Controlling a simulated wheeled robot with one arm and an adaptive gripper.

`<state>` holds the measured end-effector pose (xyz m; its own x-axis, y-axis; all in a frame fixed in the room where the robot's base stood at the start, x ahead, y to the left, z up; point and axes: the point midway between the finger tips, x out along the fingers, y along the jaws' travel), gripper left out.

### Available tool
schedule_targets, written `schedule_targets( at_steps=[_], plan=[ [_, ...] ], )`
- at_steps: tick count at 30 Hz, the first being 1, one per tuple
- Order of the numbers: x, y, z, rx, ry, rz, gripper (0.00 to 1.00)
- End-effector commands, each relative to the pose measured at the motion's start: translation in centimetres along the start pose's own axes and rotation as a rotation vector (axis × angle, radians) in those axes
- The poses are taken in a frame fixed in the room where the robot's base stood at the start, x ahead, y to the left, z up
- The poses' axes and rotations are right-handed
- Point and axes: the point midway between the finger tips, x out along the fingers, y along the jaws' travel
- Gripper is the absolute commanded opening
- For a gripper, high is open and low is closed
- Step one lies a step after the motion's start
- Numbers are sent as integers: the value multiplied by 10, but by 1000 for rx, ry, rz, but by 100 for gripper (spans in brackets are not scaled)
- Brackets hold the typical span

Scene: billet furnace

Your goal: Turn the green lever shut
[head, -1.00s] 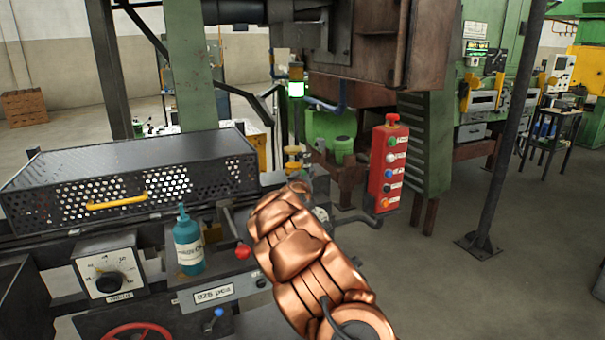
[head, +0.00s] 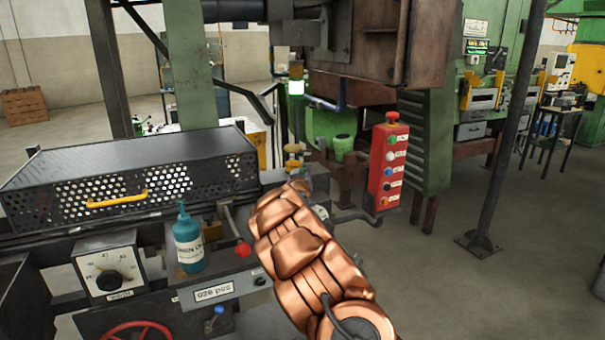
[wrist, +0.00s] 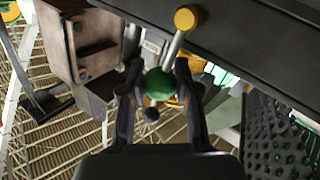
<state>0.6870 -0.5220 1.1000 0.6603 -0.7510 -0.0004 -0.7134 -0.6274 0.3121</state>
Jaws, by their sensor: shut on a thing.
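The green lever's round green knob (wrist: 159,84) sits between the two dark fingers of my gripper (wrist: 158,76) in the wrist view. The fingers are shut on it. A pale metal rod runs from the knob up and to the right to a yellow round hub (wrist: 186,18) at the edge of a dark machine part. A smaller dark ball (wrist: 151,115) shows just below the knob. In the head view my copper-coloured arm hides the gripper and the green lever.
In the head view, a red-knobbed lever (head: 243,249) and a teal bottle (head: 188,240) stand left of my arm. A perforated cover (head: 130,165) with a yellow handle lies behind them. A red button box (head: 387,165) stands to the right.

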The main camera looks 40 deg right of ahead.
Motion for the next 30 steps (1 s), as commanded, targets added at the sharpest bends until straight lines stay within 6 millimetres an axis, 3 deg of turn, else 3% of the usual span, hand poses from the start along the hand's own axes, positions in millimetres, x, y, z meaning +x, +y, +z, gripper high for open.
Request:
schedule_targets(
  at_steps=[16, 30],
  plan=[
    [1, 0, 1, 37, -16, -7, 0],
    [9, 12, 9, 271, -141, -48, 0]
  ],
)
